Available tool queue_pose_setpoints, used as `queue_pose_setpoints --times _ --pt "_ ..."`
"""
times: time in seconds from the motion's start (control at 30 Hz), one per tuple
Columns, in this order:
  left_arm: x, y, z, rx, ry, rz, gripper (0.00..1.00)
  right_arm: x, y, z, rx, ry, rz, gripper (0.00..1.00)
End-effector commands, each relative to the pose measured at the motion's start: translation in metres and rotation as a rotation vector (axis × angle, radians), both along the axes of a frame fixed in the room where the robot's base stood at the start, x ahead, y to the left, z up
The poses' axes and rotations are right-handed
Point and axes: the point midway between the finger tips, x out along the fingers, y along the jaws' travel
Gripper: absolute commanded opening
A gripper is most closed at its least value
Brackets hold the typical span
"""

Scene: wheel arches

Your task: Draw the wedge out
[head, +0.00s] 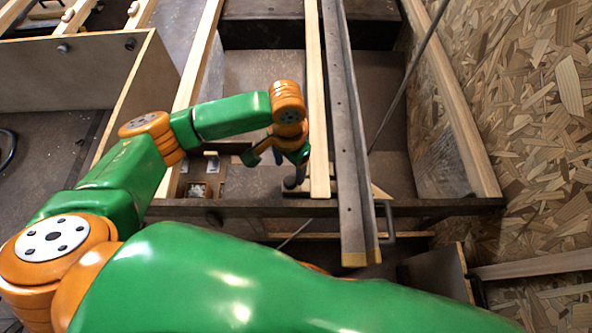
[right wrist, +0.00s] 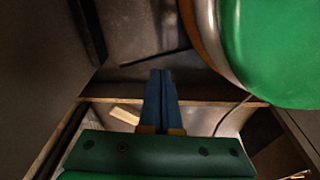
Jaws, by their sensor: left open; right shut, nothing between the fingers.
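A pale wooden piece, which looks like the wedge (head: 380,192), shows its tapered end just right of the dark metal bar (head: 352,150). The rest of it is hidden by the bar, and I cannot tell how far it reaches beneath. My left gripper (head: 275,162) is open above the box-like frame, left of the pale plank (head: 318,120). A dark curved part (head: 293,183) shows just below it; I cannot tell whether they touch. My right gripper (right wrist: 160,73) is shut and empty in the right wrist view. A small pale wooden block (right wrist: 124,115) lies left of its fingers.
A chipboard wall (head: 530,120) closes off the right side. A dark crossbeam (head: 440,206) runs along the frame's near edge. A grey-walled box (head: 80,75) stands at the left. The compartment floor right of the bar looks clear, apart from a thin slanting rod (head: 410,75).

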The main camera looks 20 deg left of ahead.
Motion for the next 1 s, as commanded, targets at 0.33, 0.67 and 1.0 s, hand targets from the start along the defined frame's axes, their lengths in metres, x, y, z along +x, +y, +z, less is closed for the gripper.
queue_pose_setpoints --times 0.33,0.67,1.0 --pt "0.0 -0.001 -0.051 -0.003 -0.001 0.0 0.71 0.029 0.014 0.016 0.021 -0.019 -0.004 0.0" --pt "0.0 -0.001 -0.053 -0.003 -0.002 0.0 0.71 0.032 0.015 0.021 0.021 -0.021 -0.004 0.0" --pt "0.001 -0.001 -0.053 -0.004 -0.003 0.0 0.0 0.032 0.015 0.021 0.021 -0.021 -0.004 0.0"
